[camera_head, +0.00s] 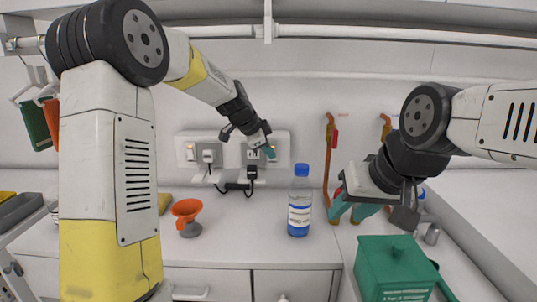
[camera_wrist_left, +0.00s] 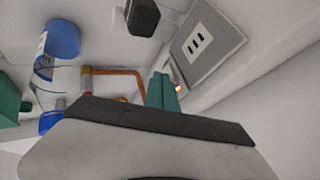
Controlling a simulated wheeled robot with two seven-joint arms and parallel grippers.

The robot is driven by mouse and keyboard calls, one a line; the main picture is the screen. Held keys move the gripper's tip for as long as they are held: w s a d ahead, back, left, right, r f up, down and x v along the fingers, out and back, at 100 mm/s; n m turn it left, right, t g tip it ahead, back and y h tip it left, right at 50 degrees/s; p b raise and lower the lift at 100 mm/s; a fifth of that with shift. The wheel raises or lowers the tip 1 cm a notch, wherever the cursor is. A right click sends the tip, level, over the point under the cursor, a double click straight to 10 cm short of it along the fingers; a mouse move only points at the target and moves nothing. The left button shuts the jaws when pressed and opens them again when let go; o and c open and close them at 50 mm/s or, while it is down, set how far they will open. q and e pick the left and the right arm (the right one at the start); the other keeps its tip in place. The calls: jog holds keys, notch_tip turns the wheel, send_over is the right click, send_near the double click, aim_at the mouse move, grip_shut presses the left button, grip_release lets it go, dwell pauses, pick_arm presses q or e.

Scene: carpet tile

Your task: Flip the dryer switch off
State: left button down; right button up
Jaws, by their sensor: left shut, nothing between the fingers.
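A white wall panel (camera_head: 229,141) carries sockets, plugs and a rocker switch at each end. The left switch (camera_head: 190,152) shows clearly. The right switch is mostly hidden by my left gripper (camera_head: 269,152), which is shut and empty with its teal fingertips in front of it. In the left wrist view, the shut fingers (camera_wrist_left: 162,92) are beside a small orange glow (camera_wrist_left: 179,88) at the panel's edge; whether they touch the switch I cannot tell. I cannot tell which switch belongs to the dryer. My right gripper (camera_head: 354,210) is open and empty over the counter.
Two black plugs with cables hang below the panel. Orange pipes (camera_head: 328,150) run up the wall. A green box (camera_head: 395,265) is at the front right.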

pick_arm(q)
jog(key=shift+w, duration=0.25)
jog(key=shift+w+r, duration=0.15)
jog(key=shift+w, duration=0.05)
jog(key=shift+r, duration=0.15)
jog(key=shift+r, duration=0.65)
